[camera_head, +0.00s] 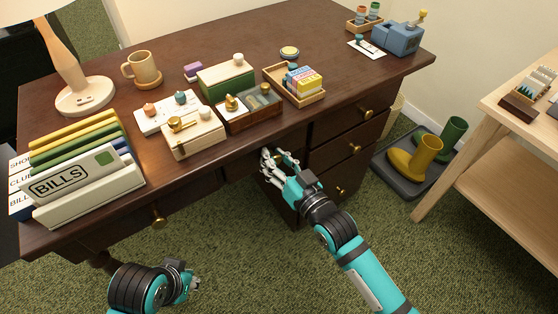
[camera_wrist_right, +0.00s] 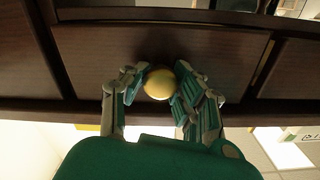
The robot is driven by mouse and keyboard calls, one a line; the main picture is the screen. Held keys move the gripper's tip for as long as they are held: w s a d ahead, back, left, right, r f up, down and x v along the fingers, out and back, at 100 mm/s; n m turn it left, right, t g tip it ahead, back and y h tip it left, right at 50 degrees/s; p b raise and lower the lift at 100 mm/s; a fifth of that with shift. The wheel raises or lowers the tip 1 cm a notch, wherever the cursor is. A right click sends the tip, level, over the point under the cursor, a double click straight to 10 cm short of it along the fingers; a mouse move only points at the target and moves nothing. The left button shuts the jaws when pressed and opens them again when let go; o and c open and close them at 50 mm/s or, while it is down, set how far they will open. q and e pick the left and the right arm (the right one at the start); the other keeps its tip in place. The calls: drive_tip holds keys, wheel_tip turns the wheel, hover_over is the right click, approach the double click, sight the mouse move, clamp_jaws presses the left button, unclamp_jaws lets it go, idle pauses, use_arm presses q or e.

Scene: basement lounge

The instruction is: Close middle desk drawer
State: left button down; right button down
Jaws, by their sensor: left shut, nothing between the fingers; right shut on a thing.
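The middle desk drawer (camera_wrist_right: 90,60) shows in the right wrist view as a dark wood front with a round brass knob (camera_wrist_right: 159,84). My right gripper (camera_wrist_right: 156,92) has its fingers closed around the knob from both sides. In the head view this right gripper (camera_head: 275,158) is under the front edge of the dark desk (camera_head: 215,32), and it hides the knob and part of the front. The drawer looks close to its frame, but I cannot tell whether it is fully flush. My left gripper (camera_head: 192,284) is low at the front, shut and empty, away from the desk.
Other drawers with brass knobs stand at right (camera_head: 345,150), and one knob (camera_head: 158,217) is at left. Binders (camera_head: 85,185), a lamp (camera_head: 65,55), a mug (camera_head: 142,69) and boxes (camera_head: 225,78) sit on the desk. Green carpet (camera_head: 245,260) is clear in front.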

drive_tip(key=c, duration=0.9)
unclamp_jaws()
drive_tip(key=shift+w, duration=0.1)
drive_tip(key=shift+c, duration=0.2)
drive_tip(key=v, duration=1.2)
drive_tip(key=shift+f, duration=0.1)
